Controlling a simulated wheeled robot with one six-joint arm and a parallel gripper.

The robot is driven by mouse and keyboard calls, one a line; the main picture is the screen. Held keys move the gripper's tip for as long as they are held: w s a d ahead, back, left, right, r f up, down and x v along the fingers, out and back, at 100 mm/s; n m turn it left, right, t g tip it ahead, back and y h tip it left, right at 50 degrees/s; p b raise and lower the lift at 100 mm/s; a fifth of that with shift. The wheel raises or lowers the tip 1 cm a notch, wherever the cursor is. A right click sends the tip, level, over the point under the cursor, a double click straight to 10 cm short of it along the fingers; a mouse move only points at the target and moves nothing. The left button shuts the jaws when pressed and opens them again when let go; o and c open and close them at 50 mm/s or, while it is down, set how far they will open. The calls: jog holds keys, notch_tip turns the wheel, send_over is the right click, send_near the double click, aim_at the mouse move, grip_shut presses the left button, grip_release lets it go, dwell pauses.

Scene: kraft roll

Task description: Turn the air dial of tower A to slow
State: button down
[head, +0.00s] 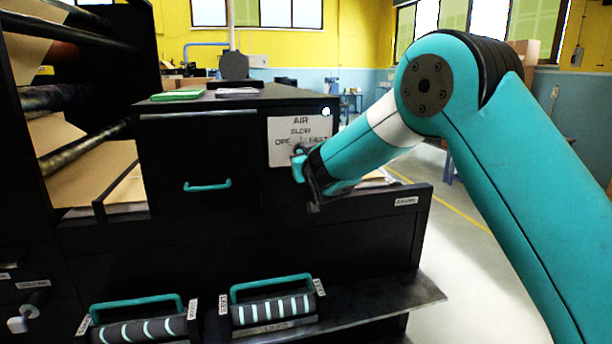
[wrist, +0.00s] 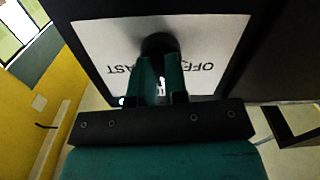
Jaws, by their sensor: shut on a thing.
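The white AIR dial plate (head: 284,128) is on the dark cabinet's front in the head view, with OFF at left, SLOW at top and FAST at right. In the wrist view the plate (wrist: 103,40) appears upside down. The dark round dial (wrist: 159,43) is at its middle, between the OFF and FAST words. My gripper (wrist: 160,75) is at the plate, its teal fingers shut on the dial. The fingers and palm hide much of the dial and the SLOW word in the wrist view. I cannot tell which setting the dial points to.
A drawer with a teal handle (head: 207,186) is left of the plate. A dark ledge (head: 385,300) juts out below, beside two teal-handled striped rollers (head: 275,308). Green and pale pads (head: 178,95) lie on the cabinet top. Open floor is at right, behind my arm.

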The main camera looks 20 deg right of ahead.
jog(key=shift+f+m+b, duration=0.1)
jog(key=shift+m+b, duration=0.6)
jog(key=shift+b, duration=0.25)
jog(key=c, duration=1.1)
grip_release()
jog(key=shift+c, duration=0.2)
jog(key=s+b, duration=0.5)
jog(key=s, duration=1.2)
jog(key=shift+s, duration=0.25)
